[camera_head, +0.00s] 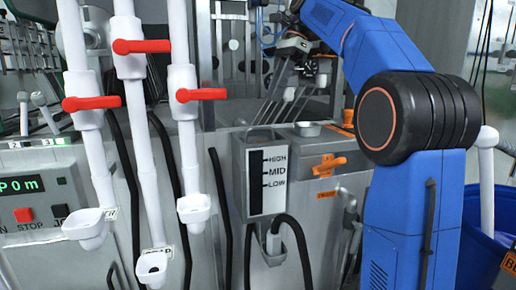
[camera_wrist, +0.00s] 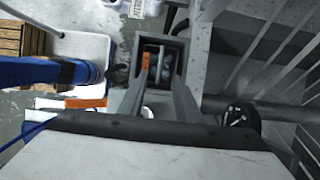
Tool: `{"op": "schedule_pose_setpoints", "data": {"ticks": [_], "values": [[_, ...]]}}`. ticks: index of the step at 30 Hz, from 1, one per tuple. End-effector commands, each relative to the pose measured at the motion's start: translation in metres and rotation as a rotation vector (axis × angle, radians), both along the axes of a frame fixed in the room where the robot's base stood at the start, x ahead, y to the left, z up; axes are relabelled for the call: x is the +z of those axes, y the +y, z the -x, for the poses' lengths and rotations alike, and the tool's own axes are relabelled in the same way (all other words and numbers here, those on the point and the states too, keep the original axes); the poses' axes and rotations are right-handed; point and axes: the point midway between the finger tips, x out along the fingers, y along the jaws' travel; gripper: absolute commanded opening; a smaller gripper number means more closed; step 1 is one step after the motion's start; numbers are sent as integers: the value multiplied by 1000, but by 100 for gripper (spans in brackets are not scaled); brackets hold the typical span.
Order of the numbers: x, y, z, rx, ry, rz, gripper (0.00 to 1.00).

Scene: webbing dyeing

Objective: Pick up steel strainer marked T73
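A small round steel cup (camera_head: 308,129) sits on the grey machine top in the head view. It may be the strainer, but I cannot read a T73 mark on anything. My gripper (camera_head: 275,105) hangs above and behind the machine top, left of the cup in the picture. In the wrist view my gripper (camera_wrist: 159,78) has its two long grey fingers apart, with nothing visibly held between them. A small pale round thing (camera_wrist: 148,112) shows between the fingers, partly hidden; I cannot tell what it is.
White pipes with red valve handles (camera_head: 142,46) stand at the left front. A level box (camera_head: 267,180) marked HIGH, MID and LOW is in the middle, beside an orange valve handle (camera_head: 329,164). The wrist view shows a dark-rimmed box (camera_wrist: 178,43), a gauge (camera_wrist: 240,117) and slanted bars.

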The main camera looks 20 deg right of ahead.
Motion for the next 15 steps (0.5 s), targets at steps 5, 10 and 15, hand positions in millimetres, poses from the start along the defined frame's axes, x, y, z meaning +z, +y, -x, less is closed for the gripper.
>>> {"op": "schedule_pose_setpoints", "data": {"ticks": [5, 10, 15], "values": [[-26, 12, 1, 3, 4, 0, 31], [-54, 23, 1, 4, 4, 1, 31], [-81, 34, 1, 4, 3, 1, 31]]}}
